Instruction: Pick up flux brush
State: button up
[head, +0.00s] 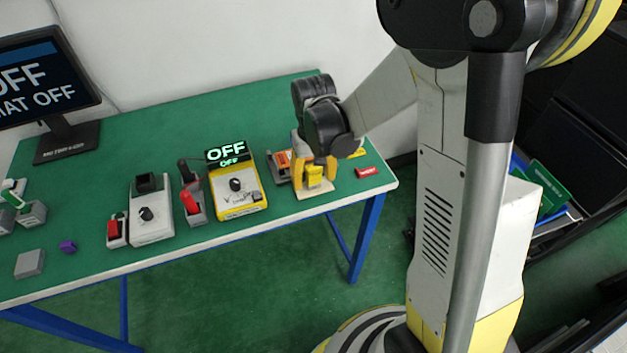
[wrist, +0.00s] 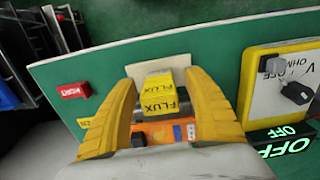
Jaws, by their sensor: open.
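The flux brush (wrist: 158,94) shows in the wrist view as a yellow block marked FLUX, near a pale pad (wrist: 180,62) on the green bench. In the head view the yellow flux brush (head: 315,176) is near the bench's front right edge. My gripper (wrist: 159,78) has its two yellow fingers spread on either side of it, with gaps showing to both sides. My gripper (head: 315,180) also shows in the head view, reaching down around the brush. The brush's lower part is hidden, and I cannot tell the fingertips' height above the bench.
An orange device (wrist: 150,130) lies close beside the brush. A yellow meter (head: 237,191) with an OFF display stands to the left, beside a red-handled lever (head: 190,203). A small red block (head: 367,171) lies to the right. The bench's front edge is close.

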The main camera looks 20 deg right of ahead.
jog(key=shift+f, duration=0.15)
jog(key=shift+c, duration=0.4)
jog(key=c, duration=1.1)
